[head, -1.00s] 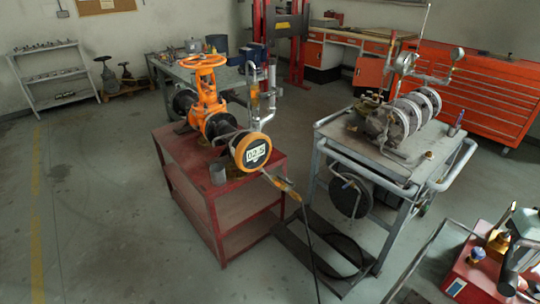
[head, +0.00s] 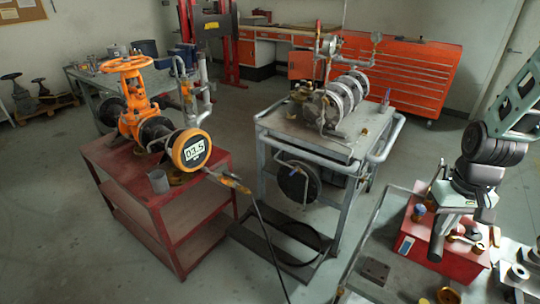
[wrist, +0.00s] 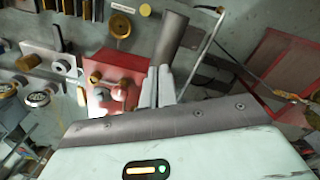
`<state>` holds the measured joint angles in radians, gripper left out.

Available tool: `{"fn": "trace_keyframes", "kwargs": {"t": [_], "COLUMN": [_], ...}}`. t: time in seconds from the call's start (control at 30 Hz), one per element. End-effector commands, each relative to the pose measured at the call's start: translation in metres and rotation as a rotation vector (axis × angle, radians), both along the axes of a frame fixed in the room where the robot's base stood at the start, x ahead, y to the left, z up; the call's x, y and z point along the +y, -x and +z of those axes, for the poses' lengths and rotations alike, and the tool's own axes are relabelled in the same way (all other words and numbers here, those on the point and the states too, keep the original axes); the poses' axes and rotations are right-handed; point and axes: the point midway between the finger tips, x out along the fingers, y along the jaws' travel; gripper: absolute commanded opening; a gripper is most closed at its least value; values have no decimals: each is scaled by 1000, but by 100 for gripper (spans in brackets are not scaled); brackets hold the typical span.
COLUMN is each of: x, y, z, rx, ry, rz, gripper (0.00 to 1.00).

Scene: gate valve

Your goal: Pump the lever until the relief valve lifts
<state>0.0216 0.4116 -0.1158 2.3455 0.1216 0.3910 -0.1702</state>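The orange gate valve (head: 135,110) stands on a red cart, with a round gauge (head: 191,149) at its end reading about 03.5. The red pump box (head: 425,235) sits on the low bench at right; it also shows in the wrist view (wrist: 118,75). A dark grey tube, seemingly the pump lever (head: 437,240), slants above the box. In the wrist view the lever (wrist: 171,38) runs out past my fingertips. My gripper (wrist: 160,70) has its two fingers close together at the lever, with only a thin gap. They overlap the lever's near end; contact is hard to judge.
A grey wheeled cart (head: 345,150) with a ribbed pump unit stands in the middle. A hose (head: 268,245) runs from the valve down across the floor. The low bench (head: 385,215) holds loose metal parts. Orange drawers (head: 400,75) line the back wall.

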Motion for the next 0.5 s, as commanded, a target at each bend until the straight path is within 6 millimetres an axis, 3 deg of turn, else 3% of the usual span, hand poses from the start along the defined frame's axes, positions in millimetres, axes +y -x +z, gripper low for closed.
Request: {"fn": "trace_keyframes", "kwargs": {"t": [0.03,0.5], "x": [0,0], "y": [0,0], "z": [-12,-70], "rx": [0,-1], "ry": [0,0], "rz": [-1,0], "gripper": [0,0]}}
